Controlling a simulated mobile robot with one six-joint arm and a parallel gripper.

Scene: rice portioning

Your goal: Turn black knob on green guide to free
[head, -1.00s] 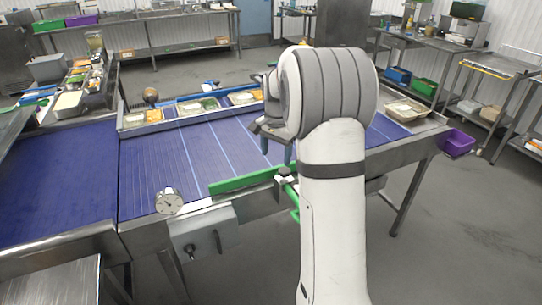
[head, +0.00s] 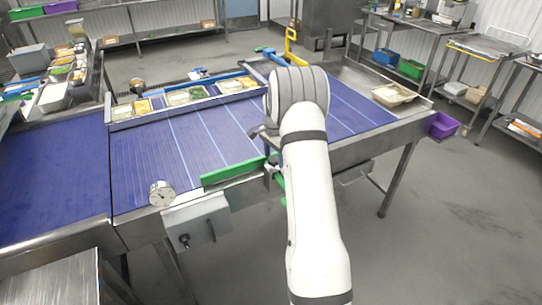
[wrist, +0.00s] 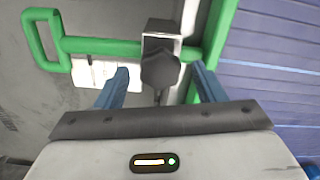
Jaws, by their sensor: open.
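The black knob (wrist: 160,70) sits on a silver clamp block (wrist: 161,28) in the wrist view. The green guide (wrist: 100,47) is a rod through that block, with a loop handle at left and a bar (wrist: 214,30) along the belt edge at right. In the head view the green guide (head: 233,172) lies along the near edge of the blue belt. My gripper (wrist: 160,75) is open, its two blue fingers on either side of the knob with a gap visible on each side. In the head view the gripper is mostly hidden by my arm.
The blue belt (head: 150,150) lies beyond the guide. A round dial gauge (head: 161,193) and a grey control box (head: 197,222) are on the near side at left. Food trays (head: 185,96) line the far edge. A beige tray (head: 393,95) stands at the right end.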

